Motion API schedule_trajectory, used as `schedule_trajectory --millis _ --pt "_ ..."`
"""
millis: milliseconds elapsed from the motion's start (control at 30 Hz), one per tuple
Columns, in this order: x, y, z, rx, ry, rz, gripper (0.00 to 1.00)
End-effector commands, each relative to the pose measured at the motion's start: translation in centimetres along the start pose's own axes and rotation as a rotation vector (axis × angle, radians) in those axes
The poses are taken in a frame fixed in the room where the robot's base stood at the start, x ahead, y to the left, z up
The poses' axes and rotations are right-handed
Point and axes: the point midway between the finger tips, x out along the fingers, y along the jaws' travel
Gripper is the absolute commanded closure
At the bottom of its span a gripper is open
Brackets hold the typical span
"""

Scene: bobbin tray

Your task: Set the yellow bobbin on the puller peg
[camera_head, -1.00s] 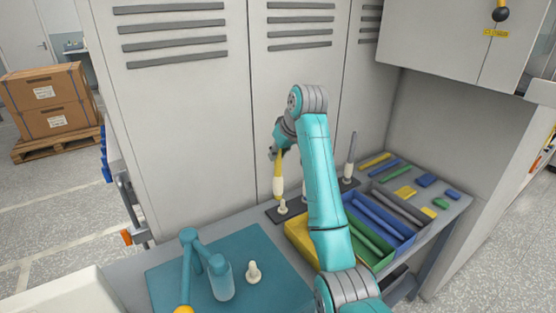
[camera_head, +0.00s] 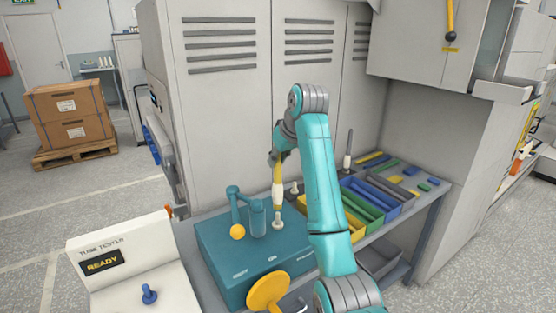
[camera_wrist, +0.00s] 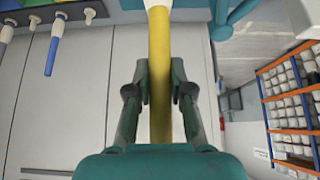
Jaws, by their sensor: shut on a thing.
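My gripper (camera_head: 279,156) is shut on the yellow bobbin (camera_head: 278,170), a slim upright yellow tube with a cream lower end. In the wrist view the yellow bobbin (camera_wrist: 160,75) runs between the fingers (camera_wrist: 159,95). The puller is a teal box (camera_head: 222,252) with a bent arm and an orange knob.
The puller's bent teal arm (camera_head: 257,216) stands close left of the peg. A white tube tester (camera_head: 130,256) reading READY is at lower left. Behind to the right are a slim dark tube on a cream holder (camera_head: 347,160) and bins of coloured tubes (camera_head: 370,198). Grey lockers stand behind.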

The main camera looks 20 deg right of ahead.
Motion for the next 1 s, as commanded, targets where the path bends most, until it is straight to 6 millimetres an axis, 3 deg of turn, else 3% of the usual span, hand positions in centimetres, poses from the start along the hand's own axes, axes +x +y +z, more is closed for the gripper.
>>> schedule_trajectory --millis 600,1000 --pt "4.2 0.0 2.7 0.000 -0.001 0.000 1.00" --pt "4.7 0.0 3.0 0.000 0.001 0.000 1.00"
